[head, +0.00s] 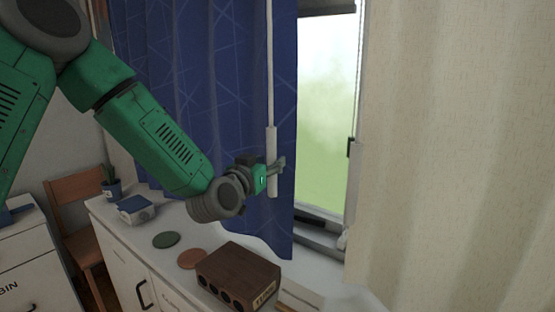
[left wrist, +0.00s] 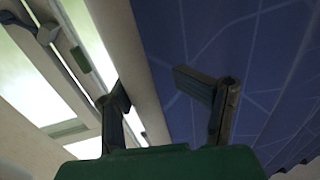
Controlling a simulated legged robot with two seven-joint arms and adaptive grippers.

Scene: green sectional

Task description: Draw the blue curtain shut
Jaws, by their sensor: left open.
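The blue curtain (head: 217,80) hangs over the left part of the window and fills the right side of the left wrist view (left wrist: 245,60). A white wand (head: 271,145) hangs down in front of it near its right edge, with a thicker handle at the bottom. My left gripper (head: 278,166) is at the handle. In the left wrist view my left gripper (left wrist: 155,88) is open, and the pale wand (left wrist: 128,50) runs between its two fingers. I cannot tell whether either finger touches it. My right gripper is not in view.
The window pane (head: 325,110) shows bare between the blue curtain and a cream curtain (head: 455,150). Below, a white cabinet (head: 130,225) carries a wooden box (head: 238,275), two round coasters, a blue box (head: 135,208) and a potted plant (head: 111,185). A wooden chair (head: 78,210) stands left.

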